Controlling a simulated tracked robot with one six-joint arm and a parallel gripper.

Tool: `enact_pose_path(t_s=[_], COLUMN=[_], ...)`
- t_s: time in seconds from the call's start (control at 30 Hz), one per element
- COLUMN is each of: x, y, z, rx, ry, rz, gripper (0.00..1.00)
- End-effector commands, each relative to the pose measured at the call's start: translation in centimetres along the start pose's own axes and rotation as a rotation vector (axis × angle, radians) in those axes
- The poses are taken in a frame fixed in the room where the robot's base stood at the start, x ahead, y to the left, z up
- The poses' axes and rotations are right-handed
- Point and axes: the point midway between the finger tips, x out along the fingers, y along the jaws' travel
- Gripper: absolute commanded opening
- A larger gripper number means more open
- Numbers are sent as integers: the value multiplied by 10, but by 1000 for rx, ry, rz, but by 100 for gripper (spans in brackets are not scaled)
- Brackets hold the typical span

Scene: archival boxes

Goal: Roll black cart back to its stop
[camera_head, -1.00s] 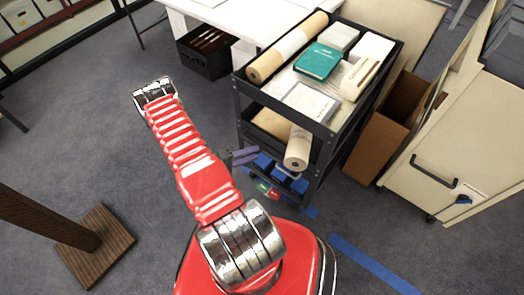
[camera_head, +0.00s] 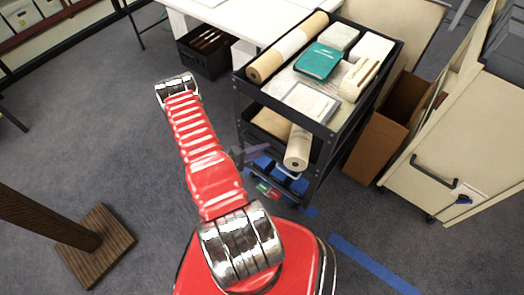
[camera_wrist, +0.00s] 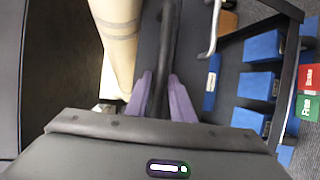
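The black cart (camera_head: 327,128) stands upright, loaded, right of my red arm in the head view. Blue tape (camera_head: 375,264) lies on the floor at its near side; I cannot make out a separate stop. My gripper (camera_head: 257,153) is at the cart's near left corner. In the wrist view, the purple fingers of my gripper (camera_wrist: 160,92) stand apart on either side of a dark bar (camera_wrist: 165,45). I cannot tell whether they touch it. A red and a green label (camera_wrist: 309,105) show low on the cart; the wheels are mostly hidden.
A cardboard box (camera_head: 384,137) stands right of the cart, beside a cream cabinet (camera_head: 455,145). A white table (camera_head: 232,14) and a black crate (camera_head: 205,55) are behind. A brown post (camera_head: 45,218) stands at left. Carpet is clear between post and arm.

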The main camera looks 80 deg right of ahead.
Motion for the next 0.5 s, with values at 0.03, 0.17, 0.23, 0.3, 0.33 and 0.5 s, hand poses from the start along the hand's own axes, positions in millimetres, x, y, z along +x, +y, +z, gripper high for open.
enact_pose_path(t_s=[0.03, 0.17, 0.23, 0.3, 0.33, 0.5], x=[0, 0, 0, 0, 0, 0], y=[0, 0, 0, 0, -1, -1], z=[0, 0, 0, 0, 0, 0], rx=[0, 0, 0, 0, -1, -1], ry=[0, 0, 0, 0, 0, 1], rz=[0, 0, -1, -1, -2, -3], gripper=[18, 9, 4, 0, 0, 0])
